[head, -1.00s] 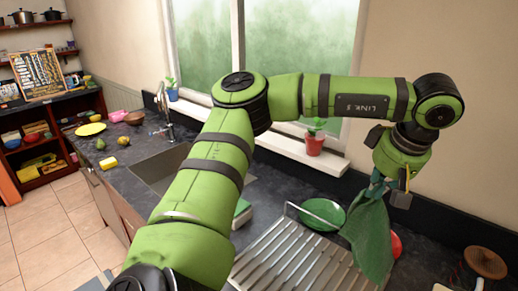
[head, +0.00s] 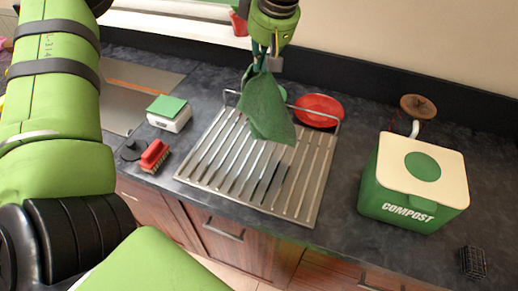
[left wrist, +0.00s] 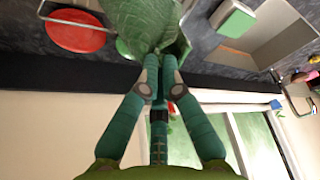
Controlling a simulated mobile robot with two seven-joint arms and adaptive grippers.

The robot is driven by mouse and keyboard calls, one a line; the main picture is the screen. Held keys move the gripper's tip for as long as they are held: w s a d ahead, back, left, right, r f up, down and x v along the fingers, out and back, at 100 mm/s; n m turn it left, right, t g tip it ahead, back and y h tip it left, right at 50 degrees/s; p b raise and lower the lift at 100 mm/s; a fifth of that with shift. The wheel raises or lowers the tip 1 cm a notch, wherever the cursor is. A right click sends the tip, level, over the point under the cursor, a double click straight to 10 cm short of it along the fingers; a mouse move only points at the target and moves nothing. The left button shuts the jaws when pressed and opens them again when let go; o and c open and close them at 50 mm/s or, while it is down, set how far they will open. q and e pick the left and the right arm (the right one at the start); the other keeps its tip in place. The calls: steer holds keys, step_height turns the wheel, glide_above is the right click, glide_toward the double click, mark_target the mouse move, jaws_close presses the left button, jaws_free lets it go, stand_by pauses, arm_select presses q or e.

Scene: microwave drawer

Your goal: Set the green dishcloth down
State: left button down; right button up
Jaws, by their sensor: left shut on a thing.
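The green dishcloth (head: 267,108) hangs from my left gripper (head: 264,64) in the head view, over the back of the metal dish rack. The gripper points down and is shut on the cloth's top. The cloth's lower edge hangs over the rack's slats; I cannot tell whether it touches them. In the left wrist view the cloth (left wrist: 150,25) is pinched between the fingertips (left wrist: 158,68). My right gripper is not in view.
The ribbed dish rack (head: 225,165) stands on the dark counter, with a red plate (head: 318,110) behind it. A compost bin (head: 415,185) stands at the right. A green-and-white box (head: 169,113) and red brush (head: 154,155) are left of the rack. Counter between rack and bin is clear.

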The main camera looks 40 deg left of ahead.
arm_select(q)
steer(key=shift+f, duration=0.7)
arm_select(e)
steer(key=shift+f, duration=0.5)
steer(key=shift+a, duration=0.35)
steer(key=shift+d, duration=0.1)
arm_select(q)
steer(key=w+a+m+t+h, duration=0.2)
steer(key=w+a+m, duration=0.75)
steer(key=w, duration=0.55)
glide_toward(258, 194)
steer(key=shift+n, duration=0.45)
steer(key=x, duration=0.5)
steer(key=shift+a+f, duration=0.1)
steer(key=shift+f, duration=0.05)
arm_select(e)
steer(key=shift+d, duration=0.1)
